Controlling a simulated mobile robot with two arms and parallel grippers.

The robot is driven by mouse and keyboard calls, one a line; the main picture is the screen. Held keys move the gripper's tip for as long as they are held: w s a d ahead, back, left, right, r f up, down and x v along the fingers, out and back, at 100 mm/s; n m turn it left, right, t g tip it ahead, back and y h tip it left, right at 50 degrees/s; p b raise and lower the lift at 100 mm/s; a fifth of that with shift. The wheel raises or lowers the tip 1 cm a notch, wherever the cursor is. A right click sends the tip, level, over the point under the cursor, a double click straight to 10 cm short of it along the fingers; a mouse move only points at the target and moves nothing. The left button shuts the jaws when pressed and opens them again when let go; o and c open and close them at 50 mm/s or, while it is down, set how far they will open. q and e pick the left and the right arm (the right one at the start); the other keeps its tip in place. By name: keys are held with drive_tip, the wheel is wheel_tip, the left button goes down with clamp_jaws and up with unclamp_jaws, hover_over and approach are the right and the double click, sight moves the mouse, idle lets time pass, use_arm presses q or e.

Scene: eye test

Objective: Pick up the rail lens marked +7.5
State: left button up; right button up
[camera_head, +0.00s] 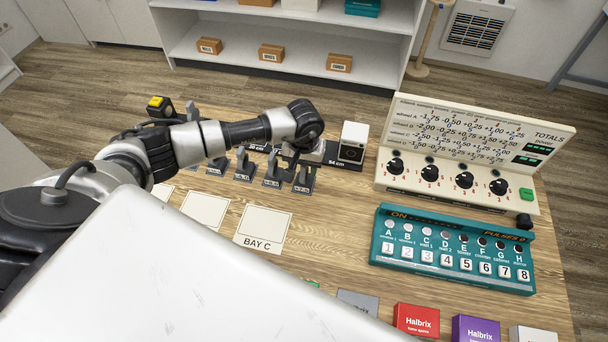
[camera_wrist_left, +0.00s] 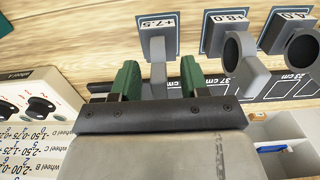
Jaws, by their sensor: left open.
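The rail lens marked +7.5 (camera_wrist_left: 157,46) shows in the left wrist view as a grey stem on a dark base with a white label. In the head view it appears to be the rightmost holder (camera_head: 303,181) of the row; its label is too small to read there. My left gripper (camera_wrist_left: 159,72) is open, with one green finger on each side of the stem. I cannot tell whether either finger touches it. The lens's upper part is hidden by the gripper. In the head view my left gripper (camera_head: 302,153) is over the rail at this holder.
The +8.0 lens (camera_wrist_left: 237,60) and 4.0 lens (camera_wrist_left: 296,45) stand beside it. The dark rail (camera_head: 345,163) carries a white box (camera_head: 352,142). A dial panel (camera_head: 455,197) and teal button box (camera_head: 450,272) stand right. The BAY C card (camera_head: 263,226) lies in front.

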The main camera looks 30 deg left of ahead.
use_arm(q)
drive_tip(key=shift+f, duration=0.5)
drive_tip(key=shift+c, duration=0.2)
clamp_jaws()
drive_tip(key=shift+r, duration=0.15)
